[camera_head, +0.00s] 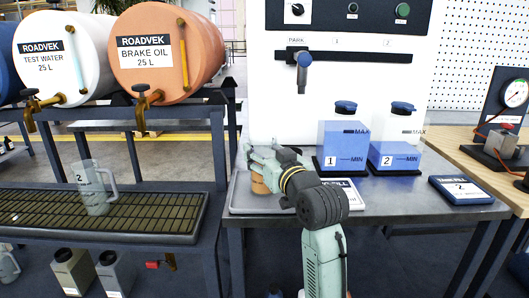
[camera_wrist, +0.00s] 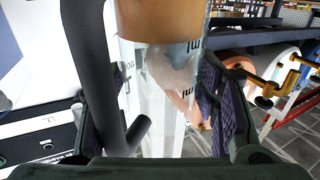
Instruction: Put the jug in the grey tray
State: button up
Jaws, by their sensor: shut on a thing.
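My gripper (camera_head: 262,160) is shut on a clear jug with orange-brown liquid; the jug's lower part (camera_head: 260,184) shows below the gripper in the head view. In the wrist view the jug (camera_wrist: 165,65) stands between the two dark finger pads, with its black handle (camera_wrist: 90,60) at the left. The grey tray (camera_head: 240,206) lies on the steel bench, and the jug is over its left part. Whether the jug's base touches the tray is unclear. My arm hides the tray's middle.
Another clear jug, marked 2 (camera_head: 92,190), stands on the drip grate (camera_head: 140,212) at the left. A labelled sign (camera_head: 460,190) lies at the bench's right.

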jog(key=o, duration=1.3)
jog(key=shift+f, duration=0.1)
jog(key=shift+o, duration=0.2)
jog(key=shift+s+r, duration=0.1)
jog(key=shift+r, duration=0.1)
jog(key=b+v, duration=0.1)
jog(key=v, duration=1.1)
jog(key=shift+b, duration=0.4)
jog(key=shift+a, duration=0.1)
